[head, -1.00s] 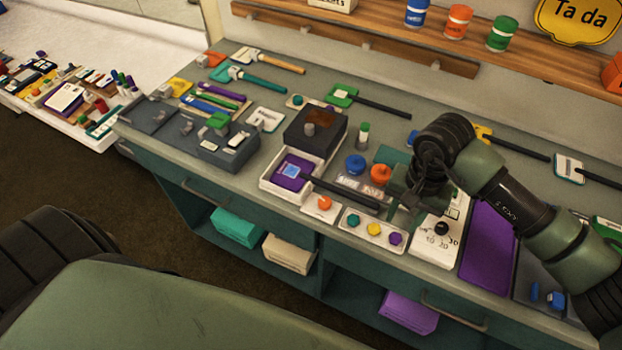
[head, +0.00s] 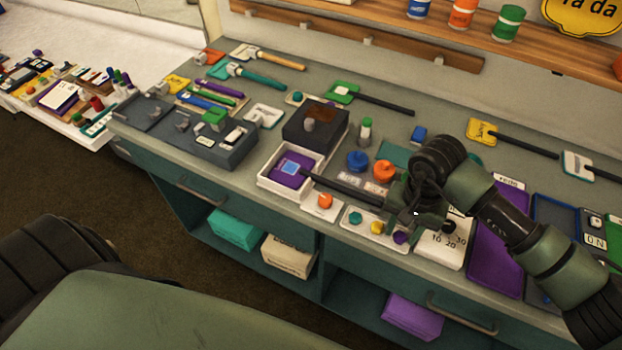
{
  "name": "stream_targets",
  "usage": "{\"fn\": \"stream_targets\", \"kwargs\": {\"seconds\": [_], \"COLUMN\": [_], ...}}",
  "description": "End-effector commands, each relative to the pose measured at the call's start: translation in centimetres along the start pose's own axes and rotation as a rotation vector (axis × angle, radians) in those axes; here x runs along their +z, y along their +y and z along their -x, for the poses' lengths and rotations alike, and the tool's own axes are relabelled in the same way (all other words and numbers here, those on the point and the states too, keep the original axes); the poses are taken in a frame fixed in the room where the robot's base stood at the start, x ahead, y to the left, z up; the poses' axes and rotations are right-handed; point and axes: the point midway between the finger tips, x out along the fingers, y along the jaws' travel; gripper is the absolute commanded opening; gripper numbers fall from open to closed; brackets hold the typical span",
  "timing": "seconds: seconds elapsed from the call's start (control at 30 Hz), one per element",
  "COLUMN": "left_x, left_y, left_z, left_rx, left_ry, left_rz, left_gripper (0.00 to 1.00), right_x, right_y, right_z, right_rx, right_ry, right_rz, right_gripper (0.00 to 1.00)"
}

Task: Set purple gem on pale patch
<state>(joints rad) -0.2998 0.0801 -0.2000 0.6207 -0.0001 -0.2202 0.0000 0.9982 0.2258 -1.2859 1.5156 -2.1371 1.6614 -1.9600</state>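The purple gem (head: 400,238) sits at the right end of a small white tray (head: 352,226), beside a yellow gem (head: 377,228) and a teal gem (head: 355,219). A pale blue patch (head: 291,168) lies on the purple head (head: 283,179) of a black-handled paddle, inside a white open box (head: 264,181). The handle (head: 345,188) runs right toward my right gripper. My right gripper (head: 408,220) is low, just above and behind the purple gem, partly covering it. Its fingertips are dark and hard to make out. My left gripper is out of view.
An orange knob (head: 325,201) on a white plate stands left of the gem tray. Blue (head: 357,161) and orange (head: 383,170) round pieces stand behind the handle. A white numbered board (head: 445,250) and purple panel (head: 497,255) lie to the right. The counter's front edge is close.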

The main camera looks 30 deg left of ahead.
Motion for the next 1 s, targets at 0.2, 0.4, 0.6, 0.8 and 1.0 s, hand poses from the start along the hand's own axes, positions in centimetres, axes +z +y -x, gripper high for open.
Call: {"fn": "stream_targets", "kwargs": {"seconds": [0.2,0.4,0.6,0.8,1.0], "left_x": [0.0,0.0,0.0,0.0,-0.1], "left_y": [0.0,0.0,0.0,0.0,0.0], "left_z": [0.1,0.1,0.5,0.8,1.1], "left_rx": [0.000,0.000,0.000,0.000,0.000], "left_ry": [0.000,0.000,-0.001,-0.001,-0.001], "left_rz": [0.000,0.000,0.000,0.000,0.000], "left_gripper": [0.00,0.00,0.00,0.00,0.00], "right_x": [0.0,0.0,0.0,0.0,0.0], "right_y": [0.0,0.0,0.0,0.0,0.0], "right_z": [0.1,0.2,1.3,2.5,3.7], "right_rx": [0.000,0.000,0.000,0.001,0.000], "right_ry": [0.000,0.000,0.001,0.001,0.001], "right_rz": [0.000,0.000,0.000,0.000,0.000], "right_gripper": [0.11,0.03,0.03,0.03,0.03]}}
